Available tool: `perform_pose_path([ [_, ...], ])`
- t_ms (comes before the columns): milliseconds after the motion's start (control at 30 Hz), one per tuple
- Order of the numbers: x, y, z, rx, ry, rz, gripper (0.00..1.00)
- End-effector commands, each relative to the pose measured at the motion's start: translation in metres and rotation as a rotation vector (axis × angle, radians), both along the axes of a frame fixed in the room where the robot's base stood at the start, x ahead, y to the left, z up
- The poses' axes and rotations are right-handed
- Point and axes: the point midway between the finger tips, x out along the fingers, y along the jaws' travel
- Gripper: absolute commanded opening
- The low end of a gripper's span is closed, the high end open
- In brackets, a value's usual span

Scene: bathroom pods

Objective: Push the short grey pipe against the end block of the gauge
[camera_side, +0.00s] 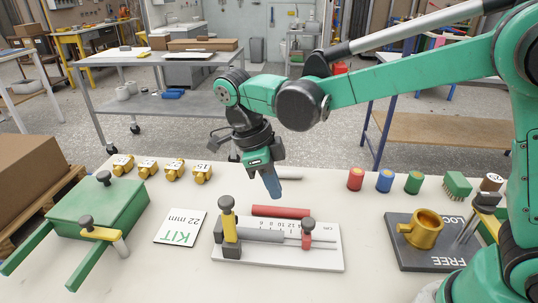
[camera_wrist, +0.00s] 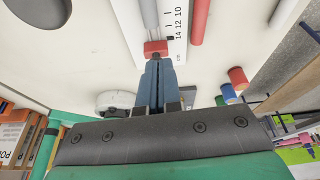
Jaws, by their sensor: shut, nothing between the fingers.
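The gauge (camera_side: 325,262) is a white plate with a printed scale; its scale also shows in the wrist view (camera_wrist: 177,45). Its dark end block (camera_side: 230,252) with a yellow knobbed post (camera_side: 229,228) is at the left. The short grey pipe (camera_side: 262,235) lies along the gauge, its left end by the block; any gap there is unclear. A red slider (camera_side: 307,240) with a dark knob is at the right. My gripper (camera_side: 276,196) is shut and empty, pointing down above the bench. In the wrist view, its fingertips (camera_wrist: 156,58) overlap the red slider (camera_wrist: 155,46).
A red pipe (camera_side: 281,212) lies just behind the gauge, and a light grey pipe (camera_side: 290,173) lies farther back. A KIT card (camera_side: 180,227) and green fixture (camera_side: 100,208) are left. A dark board (camera_side: 410,262) with a brass cup (camera_side: 425,229) is right. Coloured cylinders (camera_side: 385,181) stand behind.

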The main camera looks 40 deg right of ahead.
Motion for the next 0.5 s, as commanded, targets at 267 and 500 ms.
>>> perform_pose_path([
  [267,-0.004,-0.002,-0.02,-0.025,0.002,-0.057,0.0],
  [500,-0.013,-0.012,-0.06,-0.023,0.002,-0.055,0.0],
])
